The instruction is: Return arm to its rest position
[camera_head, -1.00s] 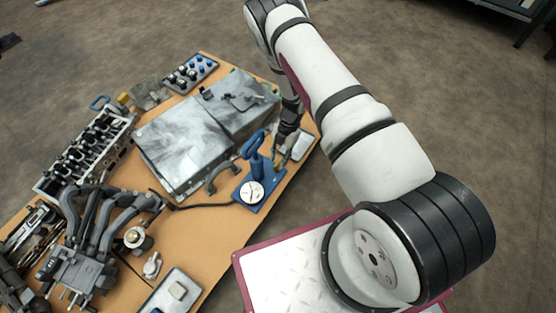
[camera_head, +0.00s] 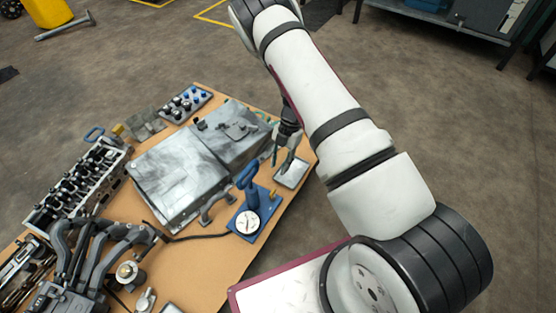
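My arm (camera_head: 318,85) reaches from its base at the lower right up to an elbow near the top, then bends down behind. My gripper (camera_head: 282,160) hangs below it, small and partly hidden by the upper arm links. Its fingers look spread apart, with nothing visible between them. It is just above or in front of a small light tray (camera_head: 294,175) at the right edge of the workbench (camera_head: 205,262). I cannot tell whether it touches the tray.
A blue press with a dial (camera_head: 247,222) stands close to the gripper. A grey metal case (camera_head: 178,172), an engine head (camera_head: 75,185) and a rack of knobs (camera_head: 186,103) crowd the bench. Floor is open beyond the bench; a dark shelf (camera_head: 450,25) stands at the upper right.

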